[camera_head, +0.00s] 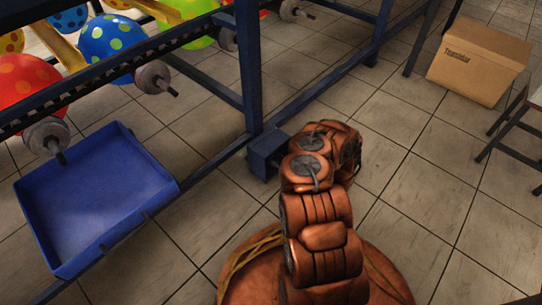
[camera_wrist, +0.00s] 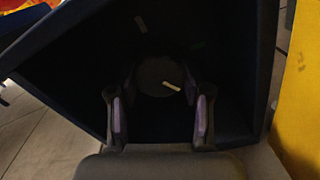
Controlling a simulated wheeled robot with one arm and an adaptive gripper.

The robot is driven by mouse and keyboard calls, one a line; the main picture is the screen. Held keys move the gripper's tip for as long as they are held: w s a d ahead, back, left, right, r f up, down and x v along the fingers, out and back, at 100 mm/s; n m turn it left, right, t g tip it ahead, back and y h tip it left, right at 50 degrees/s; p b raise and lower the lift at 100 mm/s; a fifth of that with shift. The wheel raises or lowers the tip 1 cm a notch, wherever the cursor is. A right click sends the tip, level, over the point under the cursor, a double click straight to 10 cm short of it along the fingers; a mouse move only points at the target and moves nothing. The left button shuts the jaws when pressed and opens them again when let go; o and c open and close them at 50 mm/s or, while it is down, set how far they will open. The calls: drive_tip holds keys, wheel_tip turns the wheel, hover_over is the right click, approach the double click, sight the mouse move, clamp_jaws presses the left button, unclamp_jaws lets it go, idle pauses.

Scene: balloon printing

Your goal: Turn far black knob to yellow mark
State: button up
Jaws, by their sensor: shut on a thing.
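A round black knob (camera_wrist: 154,77) sits on a dark panel in the wrist view. A short pale line on the knob lies toward its lower right. My gripper (camera_wrist: 158,85) has a finger with a purple pad on each side of the knob, shut on it. A whitish mark (camera_wrist: 141,24) lies on the panel above the knob, and a dim green mark (camera_wrist: 197,45) lies to its upper right. I cannot make out a yellow mark. In the head view, my arm reaches toward a small blue box (camera_head: 264,152) on the frame, and my gripper is hidden.
A blue metal frame (camera_head: 252,75) carries rollers and spotted balloons (camera_head: 113,42) at the left. A blue tray (camera_head: 92,195) hangs below them. A cardboard box (camera_head: 478,62) and a stool stand at the right. A yellow surface (camera_wrist: 300,95) is close at the wrist view's right.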

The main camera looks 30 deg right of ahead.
drive_tip(key=shift+d+m, duration=0.1)
drive_tip(key=shift+m, duration=0.9)
drive_tip(key=o, duration=1.2)
drive_tip(key=shift+c, duration=0.2)
drive_tip(key=v, duration=1.2)
drive_tip(key=shift+r, duration=0.1)
